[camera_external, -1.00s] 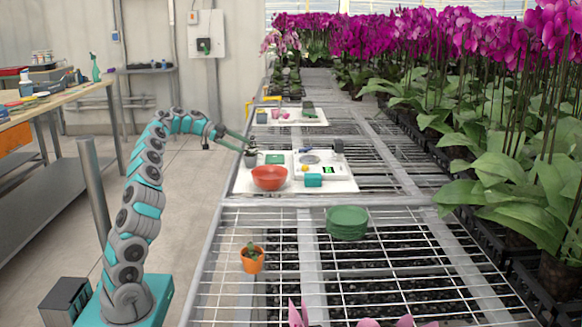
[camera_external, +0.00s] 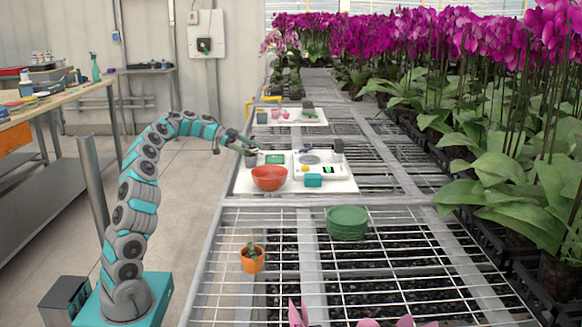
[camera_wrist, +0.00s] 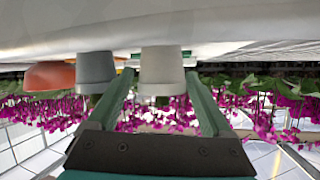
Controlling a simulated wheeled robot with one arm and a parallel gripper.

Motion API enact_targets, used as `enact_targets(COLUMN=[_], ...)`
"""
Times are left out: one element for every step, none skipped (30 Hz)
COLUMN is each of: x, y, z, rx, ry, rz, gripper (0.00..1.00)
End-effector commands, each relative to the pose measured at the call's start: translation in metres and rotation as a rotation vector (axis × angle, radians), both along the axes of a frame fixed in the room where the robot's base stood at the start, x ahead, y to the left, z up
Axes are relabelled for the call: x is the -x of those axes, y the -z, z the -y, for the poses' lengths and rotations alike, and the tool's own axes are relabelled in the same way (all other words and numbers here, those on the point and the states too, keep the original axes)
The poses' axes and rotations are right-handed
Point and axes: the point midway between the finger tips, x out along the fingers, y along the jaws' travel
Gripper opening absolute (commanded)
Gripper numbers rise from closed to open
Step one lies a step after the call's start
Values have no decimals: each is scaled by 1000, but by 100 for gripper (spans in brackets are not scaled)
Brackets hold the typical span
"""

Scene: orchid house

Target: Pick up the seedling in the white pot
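In the wrist view, which appears upside down, a whitish pot (camera_wrist: 162,68) sits between the tips of my gripper (camera_wrist: 160,78). The gripper's two green fingers are open, one on either side of the pot, with a narrow gap visible at the left finger. I cannot tell how deep the pot lies between them. No seedling in this pot is clear to see. A grey pot (camera_wrist: 96,70) stands just left of the left finger.
A red-orange bowl (camera_external: 269,178) stands close by on the white board (camera_external: 335,186), with a teal box (camera_external: 313,180) and a scale (camera_external: 318,170). An orange pot with a seedling (camera_external: 252,261) and green saucers (camera_external: 347,223) stand on the nearer mesh bench. Orchids crowd the right.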

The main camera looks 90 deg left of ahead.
Motion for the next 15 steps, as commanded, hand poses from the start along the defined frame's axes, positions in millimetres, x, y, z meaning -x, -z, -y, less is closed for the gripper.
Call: enact_targets(x=[0, 0, 0, 0, 0, 0, 0, 0, 0, 0, 0, 0, 0, 0, 0], y=[0, 0, 0, 0, 0, 0, 0, 0, 0, 0, 0, 0, 0, 0, 0], z=[0, 0, 0, 0, 0, 0, 0, 0, 0, 0, 0, 0, 0, 0, 0], rx=[0, 0, 0, 0, 0, 0, 0, 0, 0, 0, 0, 0, 0, 0, 0], ry=[0, 0, 0, 0, 0, 0, 0, 0, 0, 0, 0, 0, 0, 0, 0], rz=[0, 0, 0, 0, 0, 0, 0, 0, 0, 0, 0, 0, 0, 0, 0], gripper=[77, 74, 69, 66, 63, 58, 55, 51, 47, 44, 40, 36, 32, 29, 24])
